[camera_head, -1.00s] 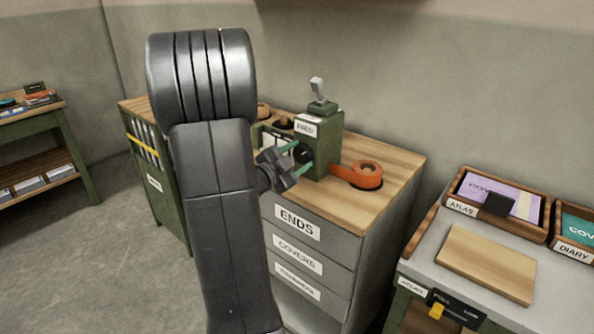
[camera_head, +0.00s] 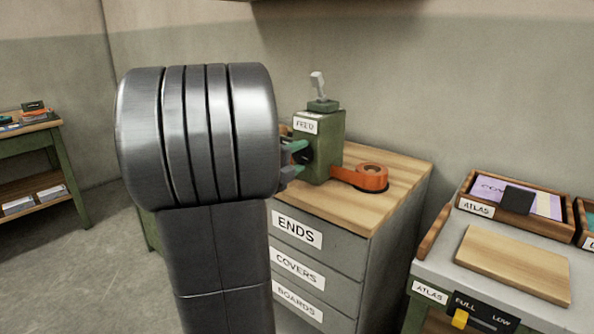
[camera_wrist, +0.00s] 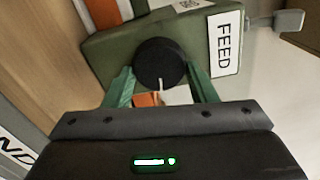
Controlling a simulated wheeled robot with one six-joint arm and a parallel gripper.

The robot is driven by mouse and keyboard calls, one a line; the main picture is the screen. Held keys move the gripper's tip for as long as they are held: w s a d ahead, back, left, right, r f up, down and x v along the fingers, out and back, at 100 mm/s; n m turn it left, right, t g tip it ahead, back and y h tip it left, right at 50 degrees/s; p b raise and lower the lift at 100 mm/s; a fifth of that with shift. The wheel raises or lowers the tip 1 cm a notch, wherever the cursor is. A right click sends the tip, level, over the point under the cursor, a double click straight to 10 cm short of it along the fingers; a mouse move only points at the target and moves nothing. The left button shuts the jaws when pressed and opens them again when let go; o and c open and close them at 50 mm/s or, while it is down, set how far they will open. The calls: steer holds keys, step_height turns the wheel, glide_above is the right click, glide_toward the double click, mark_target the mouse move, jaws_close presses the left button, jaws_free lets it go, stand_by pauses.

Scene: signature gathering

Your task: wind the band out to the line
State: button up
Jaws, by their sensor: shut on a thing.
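The green feed box (camera_head: 321,148), labelled FEED, stands on the wooden top of a drawer cabinet. A black round knob (camera_wrist: 160,64) with a white mark is on its face; in the wrist view the mark points down toward my gripper. My gripper (camera_wrist: 161,82) is shut on the knob, one green finger at each side. An orange band roll (camera_head: 372,178) sits right of the box, its strip running to the box. A bit of orange (camera_wrist: 146,100) shows between my fingers below the knob. I cannot make out the line; my arm hides much of the cabinet's left side.
The cabinet (camera_head: 320,236) has drawers labelled ENDS, COVERS and BOARDS. On the right, a grey-topped bench (camera_head: 440,245) holds a wooden board (camera_head: 512,263), an ATLAS tray (camera_head: 470,198) and a FULL/LOW slider (camera_head: 460,318). A green table (camera_head: 42,150) stands at far left.

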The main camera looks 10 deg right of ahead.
steer(key=m+b, duration=0.5)
steer(key=shift+f+m, duration=0.3)
steer(key=shift+f, duration=0.1)
steer(key=m+b, duration=0.3)
steer(key=shift+w+a+m+b, duration=0.1)
steer(key=shift+m+b, duration=0.2)
steer(key=shift+m, duration=0.1)
steer(key=shift+r+m+b, duration=0.1)
steer(key=shift+m+b, duration=0.5)
steer(key=shift+m, duration=0.3)
steer(key=o, duration=1)
steer(key=shift+c, duration=0.2)
steer(key=shift+r, duration=0.1)
steer(key=p+v, duration=0.2)
steer(key=v, duration=1.1)
steer(key=shift+s+a, duration=0.2)
steer(key=shift+a, duration=0.1)
